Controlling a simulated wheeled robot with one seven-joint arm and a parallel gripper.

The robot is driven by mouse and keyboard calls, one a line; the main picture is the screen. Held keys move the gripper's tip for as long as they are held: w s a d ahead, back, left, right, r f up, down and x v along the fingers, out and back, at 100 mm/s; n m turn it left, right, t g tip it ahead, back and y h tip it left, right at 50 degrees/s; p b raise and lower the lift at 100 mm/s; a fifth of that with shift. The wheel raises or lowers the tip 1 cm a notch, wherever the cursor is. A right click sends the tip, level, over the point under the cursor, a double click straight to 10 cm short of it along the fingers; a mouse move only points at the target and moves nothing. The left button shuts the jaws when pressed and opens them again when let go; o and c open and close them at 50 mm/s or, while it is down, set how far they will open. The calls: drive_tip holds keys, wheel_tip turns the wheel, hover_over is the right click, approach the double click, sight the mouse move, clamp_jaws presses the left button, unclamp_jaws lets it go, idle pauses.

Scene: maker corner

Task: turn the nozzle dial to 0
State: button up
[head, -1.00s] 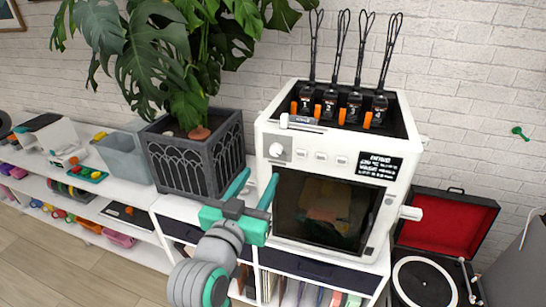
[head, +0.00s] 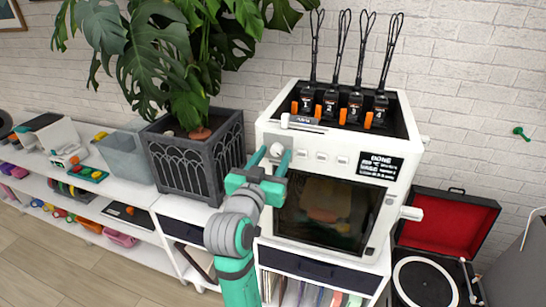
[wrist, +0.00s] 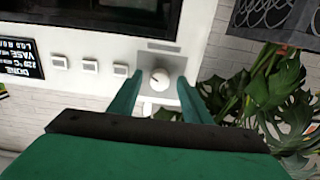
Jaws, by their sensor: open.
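The white nozzle dial (wrist: 159,80) is on the front panel of the white 3D printer (head: 270,128), at the panel's upper left in the head view. In the head view the dial (head: 277,150) shows between my fingers. My gripper (head: 270,160) is open, with one teal finger on each side of the dial. In the wrist view, which shows the printer upside down, the fingers of my gripper (wrist: 158,92) flank the dial with gaps on both sides. A small dark mark shows on the dial; I cannot read its setting.
Several square buttons (wrist: 90,67) sit in a row beside the dial, and a lit display (head: 381,167) is farther along the panel. A dark planter (head: 190,165) with a leafy plant stands close at the left. An open red record player (head: 440,235) is at the right.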

drive_tip(key=c, duration=1)
drive_tip(key=shift+c, duration=0.2)
drive_tip(key=shift+n, duration=0.4)
drive_tip(key=n, duration=0.4)
drive_tip(key=shift+d+n, duration=0.1)
drive_tip(key=shift+n, duration=0.3)
drive_tip(key=n, duration=0.5)
drive_tip(key=shift+n, duration=0.3)
drive_tip(key=n, duration=0.6)
drive_tip(key=shift+s, duration=0.1)
drive_tip(key=n, duration=0.6)
drive_tip(key=shift+r+n, duration=0.1)
drive_tip(key=shift+n, duration=0.2)
